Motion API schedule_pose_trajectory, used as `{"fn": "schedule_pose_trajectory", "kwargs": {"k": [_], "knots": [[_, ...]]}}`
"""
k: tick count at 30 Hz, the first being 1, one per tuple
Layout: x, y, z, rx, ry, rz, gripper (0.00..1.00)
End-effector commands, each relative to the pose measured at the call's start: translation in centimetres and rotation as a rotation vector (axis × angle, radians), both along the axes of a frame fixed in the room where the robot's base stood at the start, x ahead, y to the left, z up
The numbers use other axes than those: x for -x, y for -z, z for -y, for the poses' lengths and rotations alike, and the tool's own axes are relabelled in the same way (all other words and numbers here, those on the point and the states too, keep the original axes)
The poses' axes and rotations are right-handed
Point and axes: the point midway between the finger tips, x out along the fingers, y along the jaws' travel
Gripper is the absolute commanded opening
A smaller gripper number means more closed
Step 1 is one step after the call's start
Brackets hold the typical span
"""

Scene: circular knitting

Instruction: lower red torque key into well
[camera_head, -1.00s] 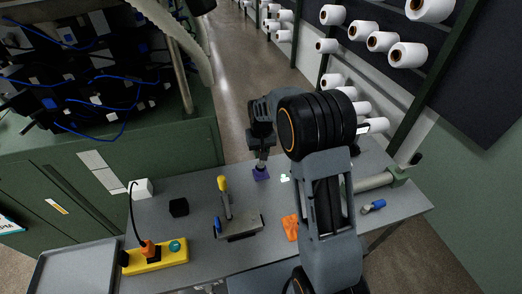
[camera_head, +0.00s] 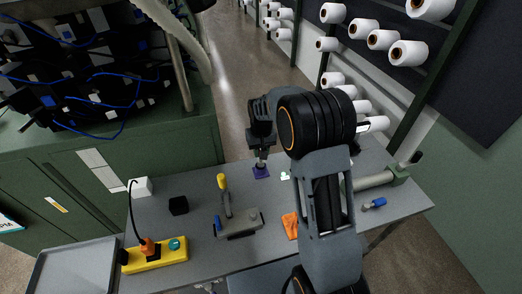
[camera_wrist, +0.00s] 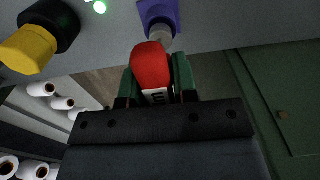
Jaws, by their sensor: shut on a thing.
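The red torque key (camera_wrist: 150,66) is in the wrist view, with its red head between the green fingers of my gripper (camera_wrist: 155,80). My gripper is shut on it. A short grey cylinder (camera_wrist: 160,36) lies between the red head and the purple block (camera_wrist: 172,12); I cannot tell whether it belongs to the key or the block. In the head view my gripper (camera_head: 260,157) is just above the purple block (camera_head: 261,171) at the table's far edge. The well's opening is hidden, so how deep the key sits cannot be told.
A clamp with a yellow handle (camera_head: 222,183) stands left of the gripper on the grey table (camera_head: 190,225). A black cube (camera_head: 178,205), a white cube (camera_head: 141,187) and a yellow box (camera_head: 160,257) are farther left. An orange piece (camera_head: 290,225) lies nearer me.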

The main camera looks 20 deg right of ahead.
Motion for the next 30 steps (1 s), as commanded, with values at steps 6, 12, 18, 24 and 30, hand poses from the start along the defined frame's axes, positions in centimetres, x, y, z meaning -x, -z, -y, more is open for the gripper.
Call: {"fn": "schedule_pose_trajectory", "kwargs": {"k": [6, 12, 18, 24, 30], "knots": [[-0.01, 0.00, 0.00, 0.000, 0.000, 0.000, 0.02], [-0.01, 0.32, 0.00, 0.000, 0.000, 0.000, 0.02], [-0.01, 0.60, 0.00, 0.000, 0.000, 0.001, 0.02], [-0.01, 0.56, 0.00, 0.000, 0.000, 0.001, 0.02], [-0.01, 0.64, 0.00, 0.000, 0.000, 0.001, 0.02]]}}
